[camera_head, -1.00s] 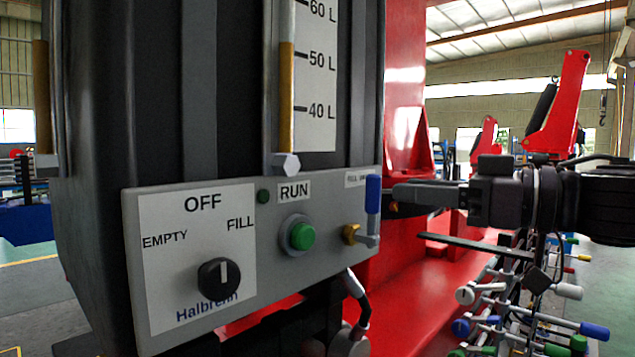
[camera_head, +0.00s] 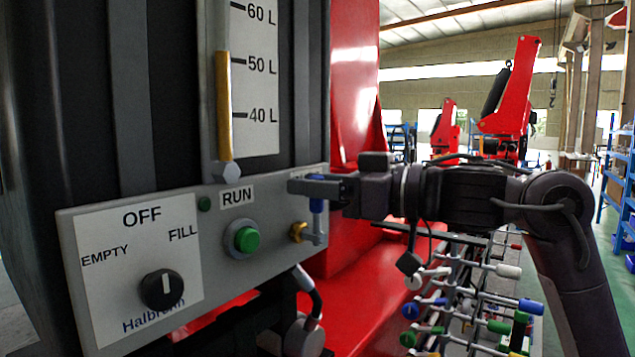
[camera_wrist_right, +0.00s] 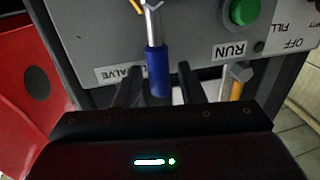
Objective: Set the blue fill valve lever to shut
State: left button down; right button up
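The blue fill valve lever (camera_head: 316,206) stands upright from a metal stem beside the brass valve fitting (camera_head: 298,232), at the right end of the grey control panel. My right gripper (camera_head: 312,186) reaches in from the right at the top of the lever. In the right wrist view, the blue lever grip (camera_wrist_right: 157,72) lies between the two fingers of my right gripper (camera_wrist_right: 160,75), with a gap on each side. The fingers look open. They hide the lever's upper end in the head view. The valve label is partly visible in the wrist view. My left gripper is not in view.
The grey panel (camera_head: 215,260) also carries a green RUN button (camera_head: 246,239) and a black selector knob (camera_head: 162,289). A dark tank stands behind it. A red crane frame (camera_head: 352,130) rises close behind the gripper. A rack of coloured levers (camera_head: 450,300) stands lower right.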

jog(key=shift+a, duration=0.1)
grip_shut()
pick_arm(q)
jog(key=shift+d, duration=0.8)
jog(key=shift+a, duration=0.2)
pick_arm(e)
jog(key=shift+w, duration=0.1)
